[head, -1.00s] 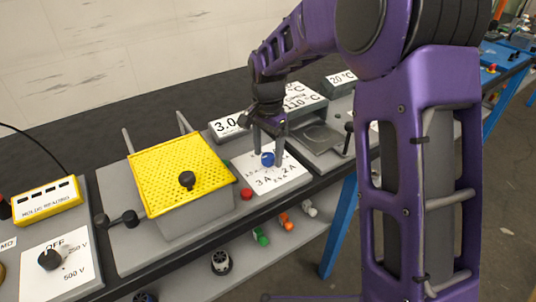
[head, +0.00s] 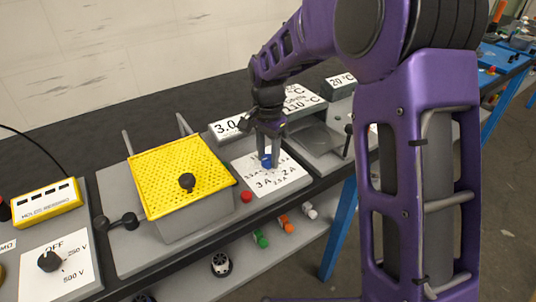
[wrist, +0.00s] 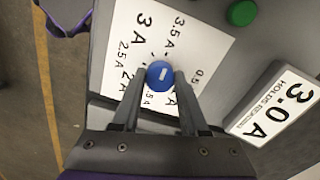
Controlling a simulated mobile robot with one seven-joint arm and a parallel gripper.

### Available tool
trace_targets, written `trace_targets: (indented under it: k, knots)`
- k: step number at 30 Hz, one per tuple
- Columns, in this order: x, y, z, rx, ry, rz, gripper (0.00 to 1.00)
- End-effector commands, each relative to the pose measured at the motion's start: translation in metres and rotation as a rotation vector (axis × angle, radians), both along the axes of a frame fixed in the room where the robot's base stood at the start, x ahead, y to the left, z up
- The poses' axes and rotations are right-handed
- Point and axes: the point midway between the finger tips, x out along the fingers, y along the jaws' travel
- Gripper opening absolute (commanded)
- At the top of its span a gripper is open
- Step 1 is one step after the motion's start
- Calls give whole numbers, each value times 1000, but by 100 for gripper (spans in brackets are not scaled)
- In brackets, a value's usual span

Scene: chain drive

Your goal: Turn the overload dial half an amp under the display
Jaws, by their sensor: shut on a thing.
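The overload dial is a blue round knob (wrist: 160,75) with a white pointer mark, on a white scale plate (wrist: 205,45) printed with amp values such as 2A, 2.5A, 3A and 3.5A. In the head view the knob (head: 267,161) is partly covered by my fingers. My gripper (wrist: 160,80) is shut on the knob, one finger on each side. The mark's exact value is hard to read. The display (wrist: 278,108) reads 3.0 A with "holds reading" below; it also stands behind the dial in the head view (head: 228,127).
A red button (head: 246,197) sits left of the dial's plate, beside a yellow perforated guard (head: 180,170) with a black knob. A green button (wrist: 242,13) shows in the wrist view. Temperature displays (head: 302,98) stand behind right. A black lever (head: 348,138) is to the right.

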Motion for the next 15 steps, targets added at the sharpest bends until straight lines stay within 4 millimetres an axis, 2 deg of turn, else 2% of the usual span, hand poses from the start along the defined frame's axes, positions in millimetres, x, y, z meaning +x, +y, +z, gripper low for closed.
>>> trace_targets:
  k: [8,15]
  knots:
    - [0,0,2,0,0,99,0]
    - [0,0,3,1,1,291,0]
